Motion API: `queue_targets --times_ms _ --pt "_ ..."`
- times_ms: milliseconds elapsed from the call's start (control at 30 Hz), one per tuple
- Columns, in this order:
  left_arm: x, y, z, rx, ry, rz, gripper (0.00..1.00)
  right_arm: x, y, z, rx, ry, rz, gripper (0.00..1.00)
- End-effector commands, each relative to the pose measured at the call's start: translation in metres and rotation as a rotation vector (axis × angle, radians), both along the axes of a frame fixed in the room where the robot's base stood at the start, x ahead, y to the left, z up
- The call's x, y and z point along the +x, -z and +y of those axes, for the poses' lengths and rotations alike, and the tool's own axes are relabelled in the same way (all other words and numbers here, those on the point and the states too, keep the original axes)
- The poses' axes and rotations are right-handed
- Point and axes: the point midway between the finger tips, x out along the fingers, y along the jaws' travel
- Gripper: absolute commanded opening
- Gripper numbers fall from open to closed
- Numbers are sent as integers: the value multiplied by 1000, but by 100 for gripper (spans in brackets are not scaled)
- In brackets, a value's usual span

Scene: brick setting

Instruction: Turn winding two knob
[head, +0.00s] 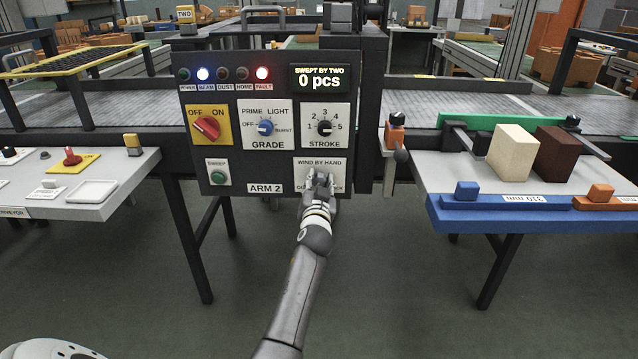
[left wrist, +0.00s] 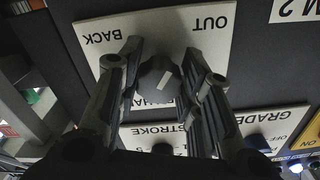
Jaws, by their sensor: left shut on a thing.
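In the head view the plate (head: 320,162) reads WIND BY HAND, at the lower right of the ARM 2 panel; the knob there is hidden by my gripper. My left gripper (head: 319,184) reaches it from below. In the wrist view its fingers (left wrist: 160,80) stand on both sides of the knob, shut on it. My right gripper is out of view.
The dark panel (head: 235,110) also carries a red OFF/ON knob (head: 206,128), a blue GRADE knob (head: 265,128), a STROKE knob (head: 324,127) and a green SWEEP button (head: 218,177). The display (head: 319,78) reads 0 pcs; BEAM and FAULT lamps glow. A table (head: 440,184) with two blocks stands right.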

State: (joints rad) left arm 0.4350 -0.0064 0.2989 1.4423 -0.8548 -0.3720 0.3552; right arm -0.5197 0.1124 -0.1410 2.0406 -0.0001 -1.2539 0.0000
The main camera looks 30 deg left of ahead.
Motion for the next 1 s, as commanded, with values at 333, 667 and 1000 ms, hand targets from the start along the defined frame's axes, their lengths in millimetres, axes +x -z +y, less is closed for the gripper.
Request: queue_targets --times_ms 333,667,1000 --pt "0 -1 1 212 0 129 10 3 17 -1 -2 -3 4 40" --pt "0 -2 1 306 1 186 10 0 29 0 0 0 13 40" --pt "0 -2 1 317 1 192 10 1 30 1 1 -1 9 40"
